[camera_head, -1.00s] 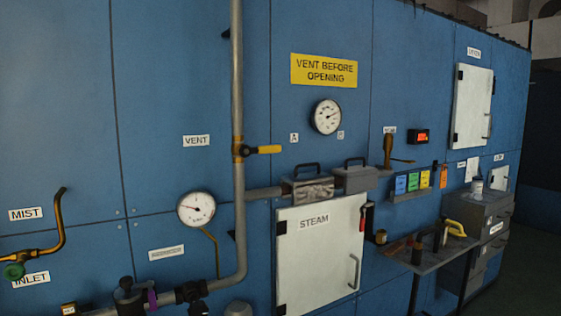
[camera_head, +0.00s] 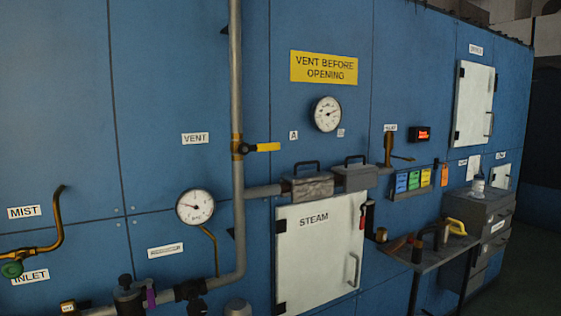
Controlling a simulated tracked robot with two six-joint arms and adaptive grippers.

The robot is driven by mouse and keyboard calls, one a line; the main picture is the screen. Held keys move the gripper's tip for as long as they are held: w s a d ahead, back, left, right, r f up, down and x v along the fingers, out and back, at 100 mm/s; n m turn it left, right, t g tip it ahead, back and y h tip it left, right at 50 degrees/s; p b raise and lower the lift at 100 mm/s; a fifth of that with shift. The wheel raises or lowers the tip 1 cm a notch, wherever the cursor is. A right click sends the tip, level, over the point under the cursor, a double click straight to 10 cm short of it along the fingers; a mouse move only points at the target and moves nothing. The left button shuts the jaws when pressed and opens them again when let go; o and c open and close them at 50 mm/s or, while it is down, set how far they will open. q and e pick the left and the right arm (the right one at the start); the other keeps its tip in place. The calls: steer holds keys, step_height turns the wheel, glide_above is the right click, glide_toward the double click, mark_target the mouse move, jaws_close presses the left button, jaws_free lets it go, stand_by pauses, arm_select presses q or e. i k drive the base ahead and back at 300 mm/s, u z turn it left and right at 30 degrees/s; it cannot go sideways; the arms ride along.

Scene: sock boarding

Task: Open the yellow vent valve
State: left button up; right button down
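The yellow vent valve handle (camera_head: 267,147) sticks out to the right, about level, from a brass valve body (camera_head: 237,147) on the vertical grey pipe (camera_head: 237,80). The handle lies across the pipe. A white VENT label (camera_head: 195,138) is on the blue wall to the left of the valve. Neither of my grippers is in view.
A yellow "VENT BEFORE OPENING" sign (camera_head: 323,68) and a round gauge (camera_head: 327,114) are on the wall. A white STEAM door (camera_head: 318,255) is below. A second gauge (camera_head: 195,207) is left of the pipe. A side shelf (camera_head: 432,255) holds tools at right.

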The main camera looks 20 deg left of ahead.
mark_target(244, 148)
steer(key=z, duration=0.15)
steer(key=i, duration=1.1)
steer(key=u, duration=1.1)
